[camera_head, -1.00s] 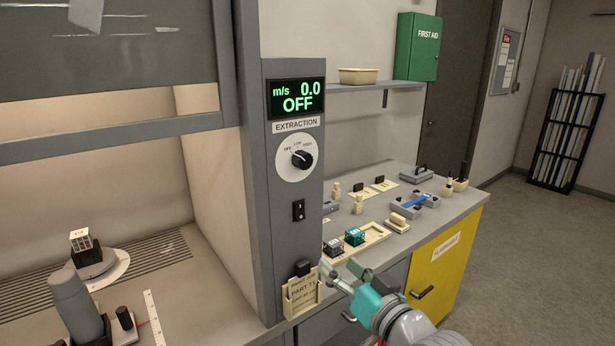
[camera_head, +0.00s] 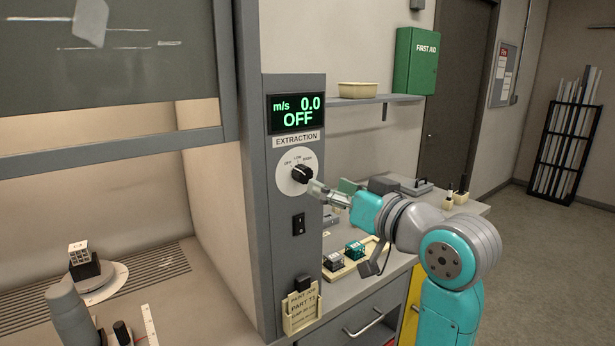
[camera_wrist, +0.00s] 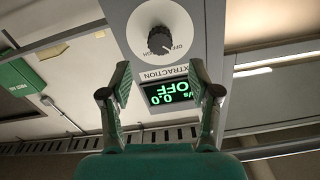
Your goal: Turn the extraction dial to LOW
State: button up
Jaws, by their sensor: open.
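The extraction dial (camera_head: 301,174) is a black knob on a white round plate, marked OFF, LOW and HIGH, on the grey column. The display (camera_head: 297,113) above it reads 0.0 m/s and OFF. My gripper (camera_head: 312,186) is just right of and below the dial in the head view; I cannot tell there whether it touches the knob. In the wrist view my gripper (camera_wrist: 159,82) is open with nothing between its fingers. There the dial (camera_wrist: 160,40) is beyond the fingertips, and the picture is upside down. The display (camera_wrist: 172,95) shows between the fingers.
A black rocker switch (camera_head: 299,223) and a card holder (camera_head: 301,308) are on the column below the dial. The fume hood sash (camera_head: 110,144) is at left. Behind my arm, the bench holds a tray (camera_head: 345,268) with small dark and teal blocks.

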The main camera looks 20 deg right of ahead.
aim_at(307, 176)
jog(key=x, duration=0.7)
jog(key=shift+w+a, duration=0.1)
jog(key=shift+w, duration=0.25)
jog(key=c, duration=1.2)
